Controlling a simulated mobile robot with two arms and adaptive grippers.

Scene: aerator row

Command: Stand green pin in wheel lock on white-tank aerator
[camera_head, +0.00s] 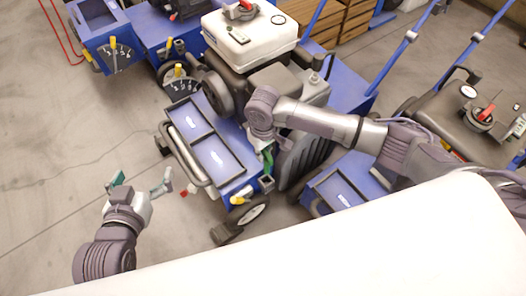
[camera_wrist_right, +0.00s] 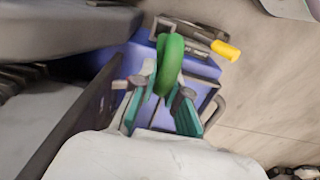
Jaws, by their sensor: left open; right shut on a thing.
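The white-tank aerator (camera_head: 228,48) stands in the middle of the head view, with a blue body and an engine. My right gripper (camera_wrist_right: 160,105) is shut on the green pin (camera_wrist_right: 171,62); the pin's rounded green loop shows between its fingers in the right wrist view. In the head view, my right wrist largely hides this gripper beside the aerator's blue front corner. The wheel lock cannot be clearly made out; a dark bracket with a yellow grip (camera_wrist_right: 226,50) lies just beyond the pin. My left gripper (camera_head: 143,184) is open and empty above the floor.
A small wheel (camera_head: 248,215) and a dark pedal-like part (camera_head: 226,234) sit low at the aerator's front. A grey tubular bar (camera_head: 187,153) runs along its left side. Other blue machines stand behind and at right. Floor at left is clear.

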